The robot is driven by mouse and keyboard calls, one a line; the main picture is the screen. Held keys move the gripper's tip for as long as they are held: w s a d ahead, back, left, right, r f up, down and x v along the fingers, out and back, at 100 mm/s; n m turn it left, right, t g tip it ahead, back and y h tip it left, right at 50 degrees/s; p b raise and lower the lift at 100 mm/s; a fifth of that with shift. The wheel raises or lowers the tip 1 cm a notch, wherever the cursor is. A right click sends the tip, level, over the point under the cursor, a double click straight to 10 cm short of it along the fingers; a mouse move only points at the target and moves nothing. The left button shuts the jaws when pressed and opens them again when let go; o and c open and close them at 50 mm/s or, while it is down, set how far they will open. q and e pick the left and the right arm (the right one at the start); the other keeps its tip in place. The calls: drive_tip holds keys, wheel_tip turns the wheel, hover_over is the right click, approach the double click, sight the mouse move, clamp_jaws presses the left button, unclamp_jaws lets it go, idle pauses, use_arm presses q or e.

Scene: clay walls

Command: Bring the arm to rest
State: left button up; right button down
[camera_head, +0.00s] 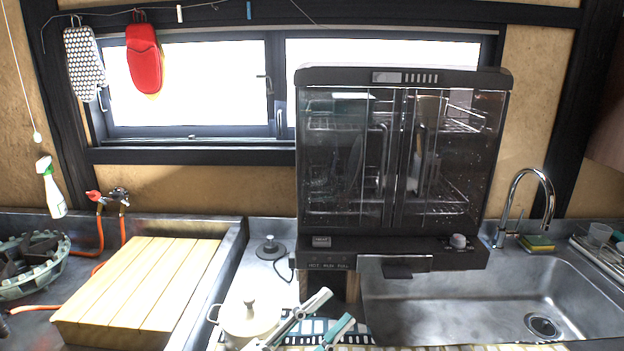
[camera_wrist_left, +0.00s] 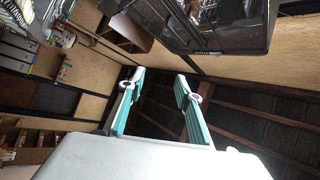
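My left gripper (camera_head: 327,313) shows at the bottom centre of the head view, in front of the counter. Its two pale fingers with teal pads stand apart. In the left wrist view the gripper (camera_wrist_left: 158,88) is open, with nothing between the fingers. That view looks up past the fingers toward dark ceiling beams and the wall. My right gripper is in neither view.
A dark glass-doored cabinet (camera_head: 400,150) stands behind the gripper. A cream lidded pot (camera_head: 248,322) is close by on its left. A slatted wooden board (camera_head: 140,290) lies further left. A steel sink (camera_head: 450,315) is at right.

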use_arm(q)
drive_tip(key=s+a+f+n+y, duration=0.1)
drive_tip(key=a+f+n+y, duration=0.45)
drive_tip(key=f, duration=0.45)
drive_tip(key=s+a+f+n+t+y, duration=0.1)
drive_tip(key=s+a+f+n+y, duration=0.1)
drive_tip(key=a+f+n+y, duration=0.5)
drive_tip(key=s+a+f+n+y, duration=0.1)
drive_tip(key=a+f+n+y, duration=0.2)
drive_tip(key=f, duration=0.9)
drive_tip(key=s+a+f+n+g+y, duration=0.1)
drive_tip(key=s+a+f+n+g, duration=0.2)
drive_tip(key=s+a+f, duration=0.4)
wheel_tip(320, 180, down, 3)
drive_tip(key=s, duration=0.2)
drive_tip(key=shift+s+a, duration=0.15)
drive_tip(key=shift+s, duration=0.15)
